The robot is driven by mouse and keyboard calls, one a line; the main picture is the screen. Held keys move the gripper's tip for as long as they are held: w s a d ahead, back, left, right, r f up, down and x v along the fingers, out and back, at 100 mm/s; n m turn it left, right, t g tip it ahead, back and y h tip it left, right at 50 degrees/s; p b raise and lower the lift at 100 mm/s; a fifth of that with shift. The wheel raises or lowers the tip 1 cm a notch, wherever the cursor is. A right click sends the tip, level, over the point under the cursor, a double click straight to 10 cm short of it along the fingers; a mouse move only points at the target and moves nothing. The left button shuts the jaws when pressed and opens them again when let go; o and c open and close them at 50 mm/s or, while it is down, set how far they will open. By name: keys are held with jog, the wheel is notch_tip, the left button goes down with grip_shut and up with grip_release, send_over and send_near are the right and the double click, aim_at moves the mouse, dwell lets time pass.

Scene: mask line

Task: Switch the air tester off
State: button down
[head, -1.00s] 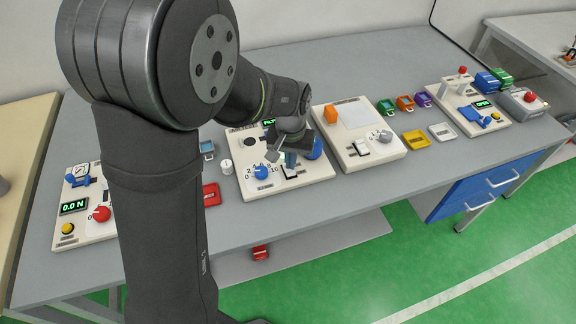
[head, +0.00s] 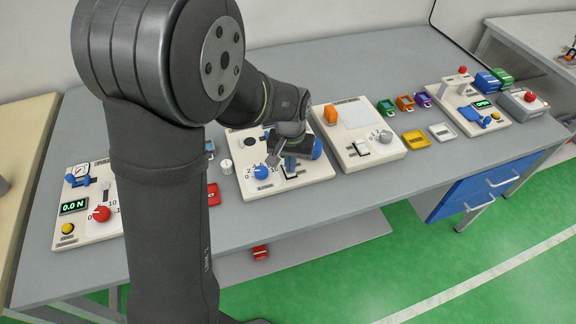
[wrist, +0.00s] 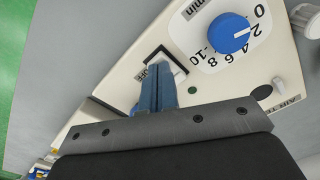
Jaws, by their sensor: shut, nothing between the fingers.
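The air tester is a cream panel (head: 248,184) in the middle of the bench. It has a blue knob (head: 261,172) on a 0–10 dial; the knob also shows in the wrist view (wrist: 229,33). A pale rocker switch (wrist: 178,66) in a black frame, with OFF lettering beside it, is partly hidden behind my fingers in the wrist view. My gripper (wrist: 159,70) is shut and empty, its blue fingertips at the switch; contact cannot be told. In the head view my gripper (head: 289,166) is low over the panel. A small round lamp (wrist: 263,92) looks dark green.
A white cylinder (head: 226,166) and a red tray (head: 213,194) lie beside the tester. The bench front is mostly clear.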

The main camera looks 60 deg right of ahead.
jog(key=shift+r, duration=3.4)
jog(key=shift+f, duration=3.55)
jog(key=shift+r, duration=0.2)
